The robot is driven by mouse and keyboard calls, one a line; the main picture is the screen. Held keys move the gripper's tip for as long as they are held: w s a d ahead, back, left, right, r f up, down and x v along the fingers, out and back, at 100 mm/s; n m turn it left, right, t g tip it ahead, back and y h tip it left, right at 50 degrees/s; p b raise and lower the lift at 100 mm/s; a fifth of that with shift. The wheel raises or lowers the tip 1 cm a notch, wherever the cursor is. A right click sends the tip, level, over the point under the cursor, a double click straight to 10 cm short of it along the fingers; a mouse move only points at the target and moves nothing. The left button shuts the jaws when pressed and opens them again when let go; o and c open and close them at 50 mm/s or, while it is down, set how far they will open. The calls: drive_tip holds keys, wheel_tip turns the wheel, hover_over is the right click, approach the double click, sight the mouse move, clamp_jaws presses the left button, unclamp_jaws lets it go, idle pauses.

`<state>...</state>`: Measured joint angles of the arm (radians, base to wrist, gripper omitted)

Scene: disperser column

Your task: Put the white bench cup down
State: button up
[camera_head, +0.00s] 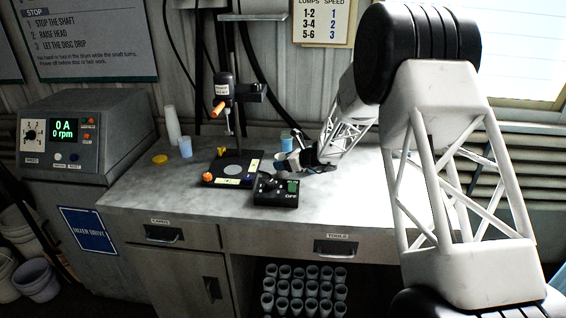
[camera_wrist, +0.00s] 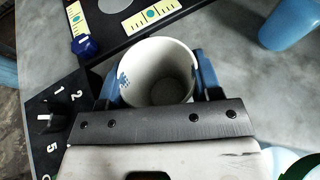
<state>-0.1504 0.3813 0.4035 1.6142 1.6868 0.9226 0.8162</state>
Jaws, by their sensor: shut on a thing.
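The white bench cup (camera_wrist: 157,58) is seen from above in the wrist view, open end up and empty, with a small blue mark inside. My gripper (camera_wrist: 158,82) is shut on it, a blue finger pad against each side. In the head view my gripper (camera_head: 302,161) is low over the right middle of the bench, with the white cup (camera_head: 281,162) at its left end. I cannot tell whether the cup's base touches the bench.
The black stand base (camera_head: 224,176) is left of the cup. A black dial box (camera_head: 276,190) is close in front. A blue cup (camera_head: 287,141) stands behind, also in the wrist view (camera_wrist: 286,24). Bare grey bench (camera_head: 350,195) lies to the right.

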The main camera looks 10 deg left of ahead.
drive_tip(key=shift+f, duration=0.1)
drive_tip(key=o, duration=1)
drive_tip(key=shift+o, duration=0.2)
drive_tip(key=shift+d+r, duration=0.2)
drive_tip(key=shift+r, duration=0.05)
drive_tip(key=v, duration=1.1)
drive_tip(key=shift+s+d, duration=0.2)
drive_tip(key=shift+s, duration=0.05)
drive_tip(key=shift+r, duration=0.1)
